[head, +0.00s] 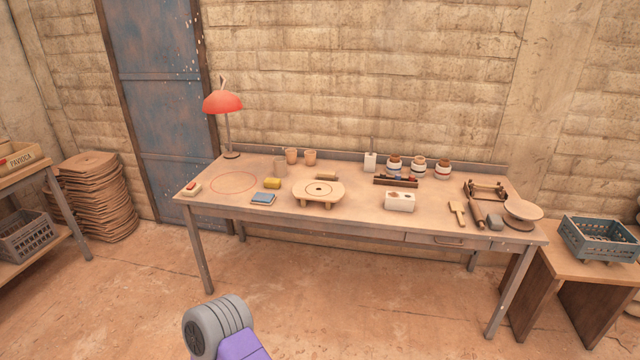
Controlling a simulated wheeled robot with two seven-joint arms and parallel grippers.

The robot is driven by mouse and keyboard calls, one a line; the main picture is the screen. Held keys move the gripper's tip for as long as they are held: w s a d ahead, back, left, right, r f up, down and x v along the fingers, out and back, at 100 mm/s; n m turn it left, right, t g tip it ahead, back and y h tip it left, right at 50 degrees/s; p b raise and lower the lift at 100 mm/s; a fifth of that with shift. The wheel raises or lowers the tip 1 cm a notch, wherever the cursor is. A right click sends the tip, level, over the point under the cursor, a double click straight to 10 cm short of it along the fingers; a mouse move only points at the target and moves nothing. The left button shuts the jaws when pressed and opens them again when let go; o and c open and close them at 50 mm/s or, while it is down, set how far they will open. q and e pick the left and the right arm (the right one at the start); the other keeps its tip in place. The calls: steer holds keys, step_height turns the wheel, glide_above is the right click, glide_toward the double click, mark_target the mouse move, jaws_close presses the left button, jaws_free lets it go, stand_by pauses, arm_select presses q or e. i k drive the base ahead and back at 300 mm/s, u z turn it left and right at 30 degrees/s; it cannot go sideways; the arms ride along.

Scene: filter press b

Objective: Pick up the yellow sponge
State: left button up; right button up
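A small yellow sponge (272,183) lies on the long worktable (350,222), left of the middle. It sits just right of a red circle marked on the tabletop and behind a blue pad. Nothing touches it that I can see. Neither gripper shows in the head view. A grey and purple part of my own body shows at the bottom edge, well in front of the table.
Near the sponge are a blue pad (263,198), a round wooden stand (319,192) and clay cups (291,156). A red lamp (222,103) stands at the back left. Jars and tools fill the right half. The floor (390,315) in front is clear.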

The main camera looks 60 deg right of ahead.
mark_target(270, 183)
steer(key=z, duration=1.8)
